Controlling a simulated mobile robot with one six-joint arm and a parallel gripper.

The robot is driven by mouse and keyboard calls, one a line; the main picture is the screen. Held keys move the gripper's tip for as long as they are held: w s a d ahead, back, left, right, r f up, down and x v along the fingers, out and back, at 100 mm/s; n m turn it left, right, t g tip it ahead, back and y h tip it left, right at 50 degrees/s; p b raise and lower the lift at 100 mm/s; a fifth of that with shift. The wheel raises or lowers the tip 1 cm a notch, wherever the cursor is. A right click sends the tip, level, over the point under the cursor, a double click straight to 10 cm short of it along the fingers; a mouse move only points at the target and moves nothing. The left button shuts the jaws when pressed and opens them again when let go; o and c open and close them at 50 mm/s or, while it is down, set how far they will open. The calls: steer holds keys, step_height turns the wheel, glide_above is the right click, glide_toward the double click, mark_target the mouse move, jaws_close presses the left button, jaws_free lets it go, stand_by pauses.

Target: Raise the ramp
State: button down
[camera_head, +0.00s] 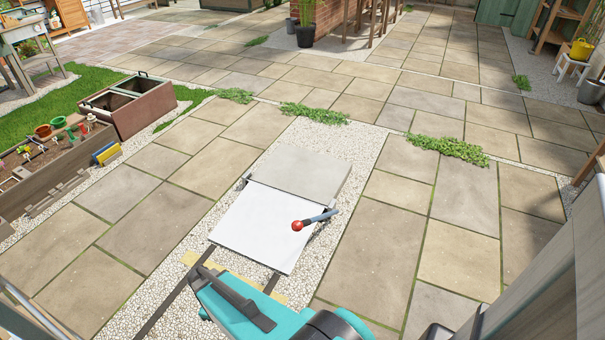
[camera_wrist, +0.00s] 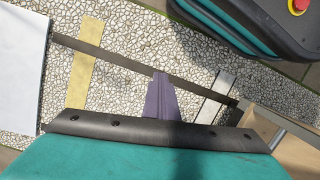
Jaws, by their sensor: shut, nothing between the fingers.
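The ramp shows as a white flat panel (camera_head: 255,228) at the middle of the head view, joined at its far edge to a grey slab (camera_head: 300,172). It looks low over the gravel; its exact tilt is hard to tell. A lever with a red ball knob (camera_head: 297,225) stands at its right side. The panel's edge also shows at the left of the wrist view (camera_wrist: 20,65).
Dark rails (camera_head: 176,300) run from the panel toward me over white gravel (camera_head: 130,310), with a yellow strip (camera_wrist: 84,60) across it. Paving (camera_head: 385,255) lies on both sides, largely free. A planter bed (camera_head: 45,180) and a brown box (camera_head: 130,105) stand at left.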

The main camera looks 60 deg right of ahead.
steer(key=s+a+m+g, duration=0.2)
steer(key=s+a+m, duration=0.2)
steer(key=s+a, duration=0.6)
steer(key=s, duration=0.4)
steer(key=shift+s+f+g, duration=0.25)
steer(key=shift+s+g, duration=0.15)
steer(key=shift+a, duration=0.1)
